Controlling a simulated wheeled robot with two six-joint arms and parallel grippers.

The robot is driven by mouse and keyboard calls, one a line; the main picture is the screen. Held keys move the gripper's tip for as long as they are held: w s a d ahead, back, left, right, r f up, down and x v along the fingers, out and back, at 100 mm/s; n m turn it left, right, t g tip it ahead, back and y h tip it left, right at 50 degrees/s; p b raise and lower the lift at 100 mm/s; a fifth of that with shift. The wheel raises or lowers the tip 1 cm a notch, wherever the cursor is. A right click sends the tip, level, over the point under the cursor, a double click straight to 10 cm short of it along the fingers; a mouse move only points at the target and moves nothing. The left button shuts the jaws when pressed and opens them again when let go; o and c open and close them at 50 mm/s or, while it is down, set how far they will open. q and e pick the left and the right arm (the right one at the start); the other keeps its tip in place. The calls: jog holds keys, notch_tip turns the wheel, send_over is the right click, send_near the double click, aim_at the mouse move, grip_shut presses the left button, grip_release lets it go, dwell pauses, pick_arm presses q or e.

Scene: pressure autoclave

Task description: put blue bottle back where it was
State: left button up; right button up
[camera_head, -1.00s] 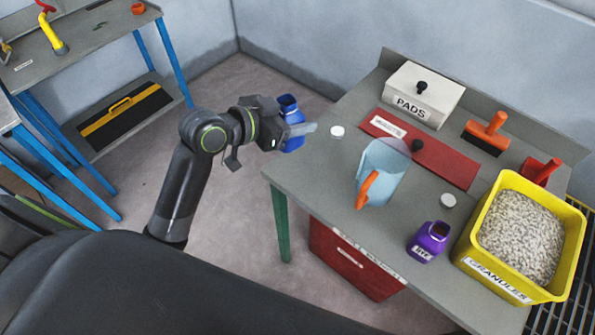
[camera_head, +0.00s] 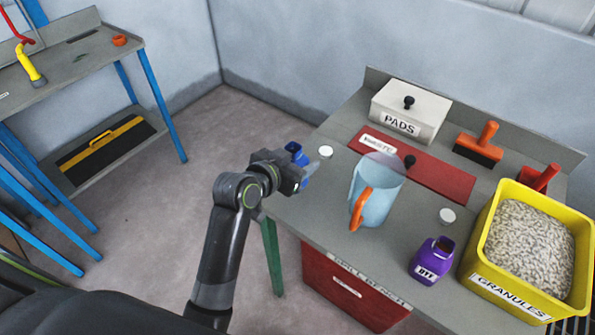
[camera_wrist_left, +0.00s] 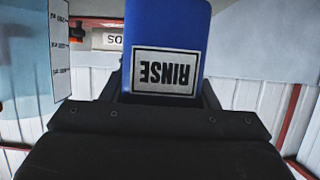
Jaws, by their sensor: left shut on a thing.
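The blue bottle (camera_head: 299,156) is in my left gripper (camera_head: 298,178), at the left edge of the grey bench in the head view. The gripper is shut on it and partly hides it. In the left wrist view the blue bottle (camera_wrist_left: 168,28) stands between the fingers, with a "RINSE" label that reads upside down. The bottle's open neck points up in the head view. I cannot tell whether its base touches the bench. My right gripper is not in view.
On the bench (camera_head: 330,222) stand a clear jug (camera_head: 375,200) with orange handle, a purple bottle (camera_head: 432,262), white caps (camera_head: 325,152), a PADS box (camera_head: 410,112) and a yellow granules tub (camera_head: 568,250). A red panel (camera_head: 440,180) lies behind the jug. Bare bench shows left of the jug.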

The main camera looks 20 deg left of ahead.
pick_arm(q)
jog(key=shift+f, duration=1.6)
jog(key=shift+f, duration=0.15)
jog(key=o, duration=1.2)
jog(key=shift+s+r, duration=0.15)
jog(key=shift+r, duration=0.05)
jog(key=v, duration=1.1)
jog(key=shift+s+a+r, duration=0.15)
jog(key=shift+s, duration=0.2)
